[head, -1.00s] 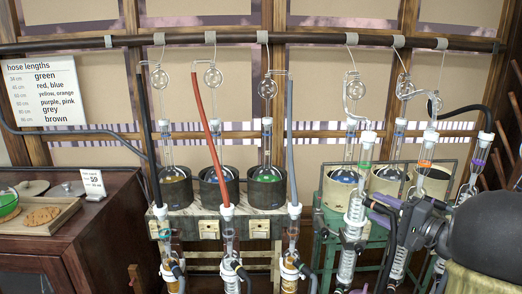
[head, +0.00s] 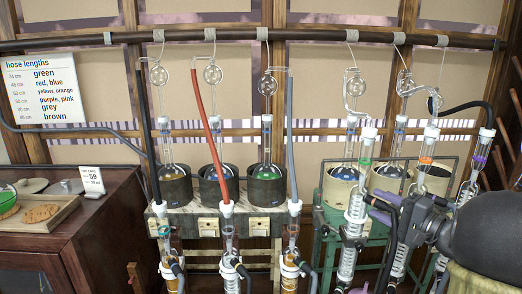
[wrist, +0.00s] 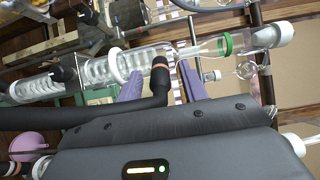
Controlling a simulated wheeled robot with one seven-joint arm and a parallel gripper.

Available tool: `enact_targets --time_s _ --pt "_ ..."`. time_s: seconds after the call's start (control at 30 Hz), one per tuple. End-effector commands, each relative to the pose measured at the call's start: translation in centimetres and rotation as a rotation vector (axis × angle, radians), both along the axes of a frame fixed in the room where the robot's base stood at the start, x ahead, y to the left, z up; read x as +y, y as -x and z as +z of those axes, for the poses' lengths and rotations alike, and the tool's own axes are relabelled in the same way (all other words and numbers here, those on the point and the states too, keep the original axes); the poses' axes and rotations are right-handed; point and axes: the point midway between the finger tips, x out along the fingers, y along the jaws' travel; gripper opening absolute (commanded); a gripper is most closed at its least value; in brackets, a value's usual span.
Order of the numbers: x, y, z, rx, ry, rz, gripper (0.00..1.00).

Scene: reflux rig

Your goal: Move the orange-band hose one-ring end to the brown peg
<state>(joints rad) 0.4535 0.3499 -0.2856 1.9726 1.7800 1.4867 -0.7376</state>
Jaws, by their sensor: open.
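The orange-band hose is a thick black hose whose end (wrist: 160,66), with one orange ring, stands up between my gripper's purple fingers in the wrist view. My gripper (wrist: 160,83) is open, with one finger on each side of this end; I cannot tell whether either touches it. The end lies in front of a clear coil condenser (wrist: 75,75). In the head view my gripper (head: 379,209) is at the right rig, beside the condensers, and the hose end is too small to tell apart. I cannot make out a brown peg in either view.
Glass condensers with green (head: 365,162) and orange (head: 427,160) collars crowd the green stand (head: 330,219) around my gripper. Other hoses hang close by, including a red one (head: 215,140). A dark cabinet (head: 75,225) stands at the left.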

Motion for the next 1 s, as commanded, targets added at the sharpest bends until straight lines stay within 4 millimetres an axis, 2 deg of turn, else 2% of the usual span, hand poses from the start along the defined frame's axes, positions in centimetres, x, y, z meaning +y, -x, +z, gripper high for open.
enact_targets --time_s 0.43,0.6,0.67,1.0 --pt "-0.01 0.00 0.01 0.000 0.000 0.000 0.43" --pt "-0.02 0.01 0.00 0.000 0.000 -0.001 0.09" --pt "-0.02 0.01 0.00 0.000 0.000 -0.001 0.00" --pt "-0.27 0.29 -0.08 -0.001 0.001 -0.001 0.00"
